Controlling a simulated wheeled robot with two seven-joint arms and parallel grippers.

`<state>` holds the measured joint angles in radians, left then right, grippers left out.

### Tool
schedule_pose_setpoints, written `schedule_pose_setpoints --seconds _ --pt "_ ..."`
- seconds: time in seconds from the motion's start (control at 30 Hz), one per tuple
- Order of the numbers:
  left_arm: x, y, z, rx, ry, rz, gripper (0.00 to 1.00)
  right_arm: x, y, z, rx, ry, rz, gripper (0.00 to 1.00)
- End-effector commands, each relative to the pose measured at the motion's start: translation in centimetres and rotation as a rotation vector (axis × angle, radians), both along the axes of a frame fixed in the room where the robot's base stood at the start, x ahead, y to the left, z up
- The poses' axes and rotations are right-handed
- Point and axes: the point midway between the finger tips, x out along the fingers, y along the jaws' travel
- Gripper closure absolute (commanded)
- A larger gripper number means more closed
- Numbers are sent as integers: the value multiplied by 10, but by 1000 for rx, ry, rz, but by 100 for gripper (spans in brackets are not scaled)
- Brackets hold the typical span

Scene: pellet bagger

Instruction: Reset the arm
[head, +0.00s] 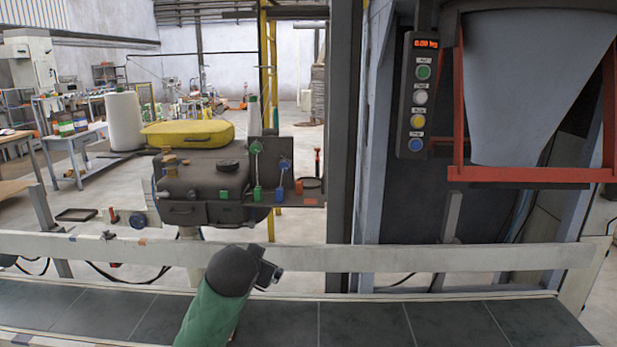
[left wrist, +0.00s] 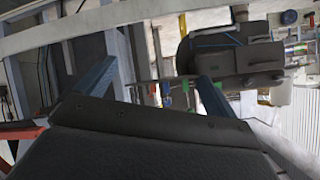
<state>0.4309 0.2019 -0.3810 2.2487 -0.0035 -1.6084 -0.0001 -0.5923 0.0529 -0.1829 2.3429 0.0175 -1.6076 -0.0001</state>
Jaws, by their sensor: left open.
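My left gripper (left wrist: 156,72) shows in the left wrist view with its two blue fingers spread apart and nothing between them. Beyond the fingers is the dark sewing-type machine, seen turned over. In the head view, a green and dark grey arm link of mine rises from the bottom middle over the conveyor belt (head: 380,325). No fingers can be made out there. The link's dark end is in front of the pale rail (head: 470,258), below the machine (head: 205,180). I cannot tell its distance from the rail. My right gripper is not in view.
A hopper (head: 535,80) in a red frame (head: 530,174) is at the upper right. Beside it is a control box (head: 416,95) with several coloured buttons and a lit display. The visible belt carries no bag. A dark post (head: 343,120) stands mid-view.

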Motion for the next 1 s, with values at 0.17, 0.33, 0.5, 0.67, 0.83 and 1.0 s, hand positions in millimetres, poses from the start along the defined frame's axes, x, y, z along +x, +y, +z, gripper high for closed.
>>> schedule_pose_setpoints --seconds 0.17,0.33,0.5,0.67,0.83,1.0 --pt "-33 8 -56 -57 89 10 6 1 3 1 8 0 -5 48" --pt "-65 18 -106 -97 174 32 6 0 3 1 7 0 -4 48" --pt "-100 27 -156 -128 262 61 6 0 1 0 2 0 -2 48" --pt "-137 35 -204 -151 352 91 6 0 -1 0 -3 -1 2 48" --pt "-180 42 -256 -167 457 123 6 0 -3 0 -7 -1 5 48" --pt "-231 45 -306 -180 569 150 6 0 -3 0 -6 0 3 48"
